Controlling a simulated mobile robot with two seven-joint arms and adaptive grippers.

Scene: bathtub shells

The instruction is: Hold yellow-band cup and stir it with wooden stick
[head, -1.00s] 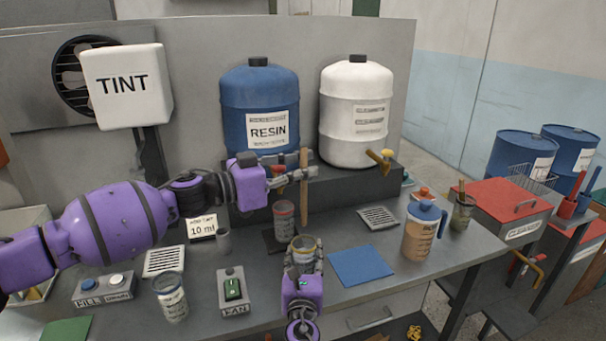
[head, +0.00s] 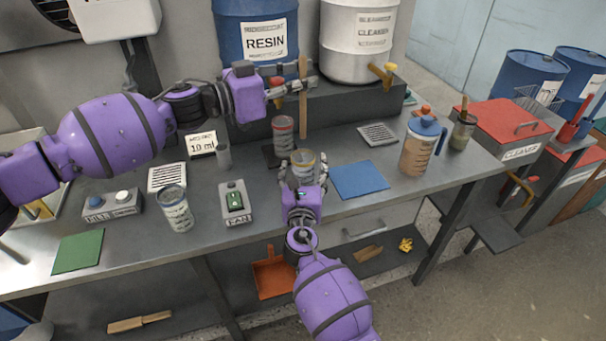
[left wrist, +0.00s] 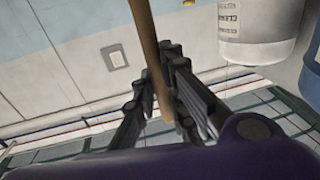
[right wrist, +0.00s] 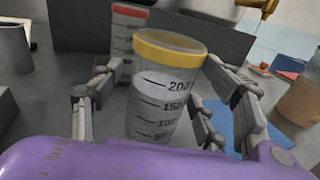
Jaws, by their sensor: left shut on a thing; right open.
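The yellow-band cup (head: 303,163) is a clear measuring cup with a yellow rim, upright on the bench. It also shows in the right wrist view (right wrist: 163,90), with pale contents and volume marks. My right gripper (head: 301,178) is open, with its fingers on either side of the cup. My left gripper (head: 306,86) is shut on the wooden stick (head: 303,118), which hangs upright above and behind the yellow-band cup. The stick also crosses the left wrist view (left wrist: 149,55) between the fingers.
A red-band cup (head: 283,130) stands just behind the yellow-band cup. A blue mat (head: 359,180) lies to its right, and a shaker jug (head: 420,150) stands beyond. A switch box (head: 235,203) and another cup (head: 175,208) stand to the left.

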